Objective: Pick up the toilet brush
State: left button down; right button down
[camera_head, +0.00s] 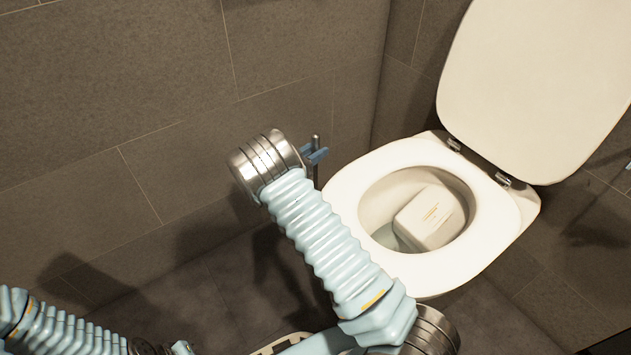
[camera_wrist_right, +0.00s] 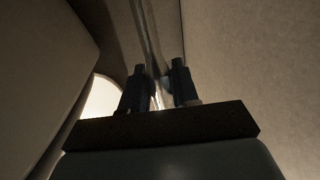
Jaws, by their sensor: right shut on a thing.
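The toilet brush shows as a thin metal handle (camera_head: 316,142) standing about upright beside the toilet. Its lower part is hidden behind my right arm. My right gripper (camera_head: 314,156) is shut on the handle near its top. In the right wrist view, the shiny handle (camera_wrist_right: 149,40) runs up between the two dark fingers of my right gripper (camera_wrist_right: 160,84). The brush head and any holder are not visible. My left arm shows at the lower left of the head view, but its gripper is out of view.
The toilet (camera_head: 345,192) stands just right of my right gripper, with its lid (camera_head: 540,85) raised. A dark tiled wall (camera_head: 180,90) is close behind. Dark floor lies to the left.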

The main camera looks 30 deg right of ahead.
jog(key=shift+r, duration=0.15)
notch_tip(320, 180, up, 18)
jog(key=p, duration=0.3)
